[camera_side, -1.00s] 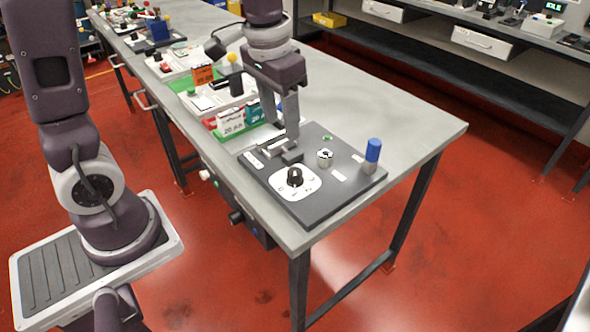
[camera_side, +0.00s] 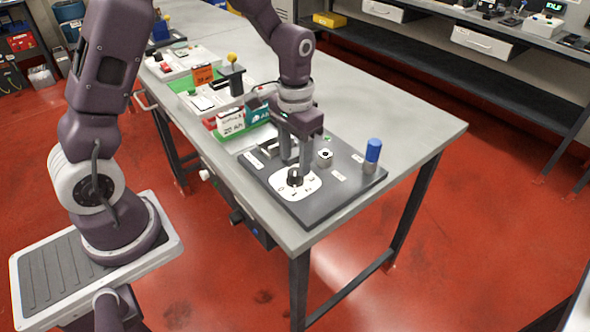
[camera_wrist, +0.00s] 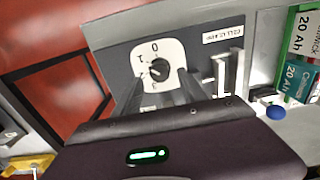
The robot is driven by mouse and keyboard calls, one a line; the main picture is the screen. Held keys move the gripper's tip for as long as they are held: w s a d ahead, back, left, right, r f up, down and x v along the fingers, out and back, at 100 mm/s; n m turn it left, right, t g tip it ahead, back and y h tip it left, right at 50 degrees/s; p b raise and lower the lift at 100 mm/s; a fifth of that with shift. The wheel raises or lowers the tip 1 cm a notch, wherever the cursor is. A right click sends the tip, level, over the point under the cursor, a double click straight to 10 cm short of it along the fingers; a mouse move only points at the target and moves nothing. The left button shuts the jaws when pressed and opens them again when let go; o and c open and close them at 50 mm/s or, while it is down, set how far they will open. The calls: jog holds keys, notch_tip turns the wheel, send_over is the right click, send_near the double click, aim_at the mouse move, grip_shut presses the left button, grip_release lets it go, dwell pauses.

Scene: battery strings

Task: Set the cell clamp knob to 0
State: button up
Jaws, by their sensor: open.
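The cell clamp knob (camera_side: 295,175) is a black knob on a white dial plate (camera_side: 309,184), near the front of a dark panel. In the wrist view the knob (camera_wrist: 158,70) sits at the middle of its plate, with a 0 and a 1 readable at the plate's edge. I cannot tell surely which mark the knob points to. My gripper (camera_side: 296,163) points down, open, with its fingertips close above and behind the knob. In the wrist view the two fingers of my gripper (camera_wrist: 160,92) reach toward the knob from below, with nothing visible between them. Contact cannot be told.
The dark panel (camera_side: 300,215) also carries a silver fitting (camera_side: 324,158) and a blue-topped cylinder (camera_side: 373,152) to the right of the knob. A metal clamp (camera_wrist: 228,72) stands beside the dial. The table is clear at right.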

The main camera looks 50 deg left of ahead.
aim_at(295, 171)
jog(key=shift+f, duration=1.75)
jog(key=shift+c, duration=0.2)
grip_shut()
jog(key=m, duration=1)
jog(key=shift+o, duration=0.2)
grip_release()
